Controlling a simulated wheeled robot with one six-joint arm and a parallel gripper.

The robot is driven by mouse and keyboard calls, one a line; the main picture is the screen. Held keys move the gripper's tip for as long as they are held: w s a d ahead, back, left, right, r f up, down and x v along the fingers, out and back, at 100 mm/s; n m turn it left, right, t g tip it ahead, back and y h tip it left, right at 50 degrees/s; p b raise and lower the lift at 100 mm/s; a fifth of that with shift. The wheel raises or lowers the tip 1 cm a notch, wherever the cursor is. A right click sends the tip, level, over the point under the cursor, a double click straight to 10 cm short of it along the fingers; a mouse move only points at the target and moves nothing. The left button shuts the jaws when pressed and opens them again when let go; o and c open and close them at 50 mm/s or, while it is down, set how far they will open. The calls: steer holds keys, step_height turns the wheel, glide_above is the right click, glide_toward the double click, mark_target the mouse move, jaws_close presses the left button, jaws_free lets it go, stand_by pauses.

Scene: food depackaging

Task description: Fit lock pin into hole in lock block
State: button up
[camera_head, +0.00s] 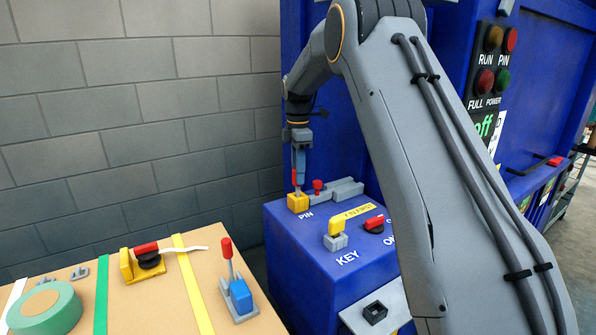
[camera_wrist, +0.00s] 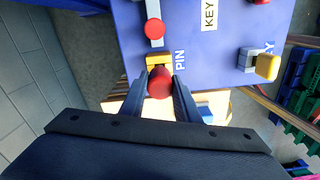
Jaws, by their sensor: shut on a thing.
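My gripper (camera_head: 298,172) points down over the control box and is shut on the red-topped lock pin (camera_head: 294,180). In the wrist view, the pin's round red head (camera_wrist: 160,83) sits between the two fingers of my gripper (camera_wrist: 160,80). The yellow lock block (camera_head: 298,203) is on the box top by the "PIN" label, directly below the pin. In the wrist view, the lock block (camera_wrist: 157,60) shows just beyond the red head, partly covered. The pin's lower end and the hole are hidden, so I cannot tell whether the pin is in the hole.
A grey slide bolt with a red knob (camera_head: 318,186) lies right behind the block. A yellow key (camera_head: 337,228) and a red switch (camera_head: 374,224) stand nearer on the blue box (camera_head: 290,240). A table (camera_head: 150,305) with tape and a red-handled lever is at left.

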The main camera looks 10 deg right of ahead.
steer(key=shift+f+b, duration=0.35)
steer(key=shift+f, duration=0.7)
steer(key=o, duration=1.2)
steer(key=shift+r+b, duration=1.6)
steer(key=shift+r, duration=2.35)
steer(key=shift+a, duration=0.1)
